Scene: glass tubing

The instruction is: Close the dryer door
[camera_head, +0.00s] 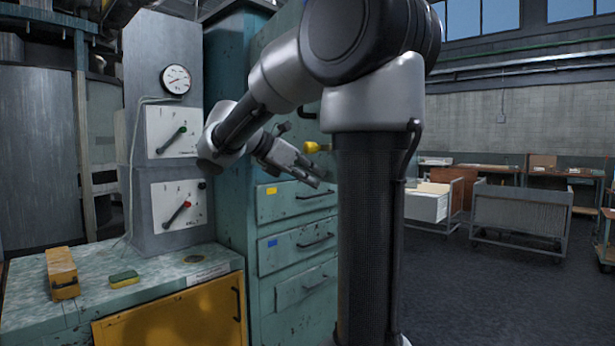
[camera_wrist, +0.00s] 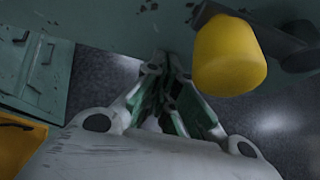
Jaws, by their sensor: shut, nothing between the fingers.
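The dryer door appears to be the teal panel (camera_wrist: 120,22) with a yellow knob (camera_wrist: 228,55) on a dark bracket, across the top of the wrist view. Floor shows below its edge, so it seems to stand out from the cabinet. In the head view the yellow knob (camera_head: 313,147) shows beside my arm, which hides much of the door. My gripper (camera_head: 322,178) is shut and empty, just below the knob. In the wrist view its fingertips (camera_wrist: 165,68) are close to the door's lower edge, left of the knob; I cannot tell whether they touch.
Teal drawers (camera_head: 297,240) with dark handles lie below my gripper. To the left is a speckled counter (camera_head: 150,282) with a yellow box (camera_head: 61,272) and a sponge (camera_head: 124,279), under a grey control panel (camera_head: 170,130). Open floor (camera_head: 470,300) and carts lie to the right.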

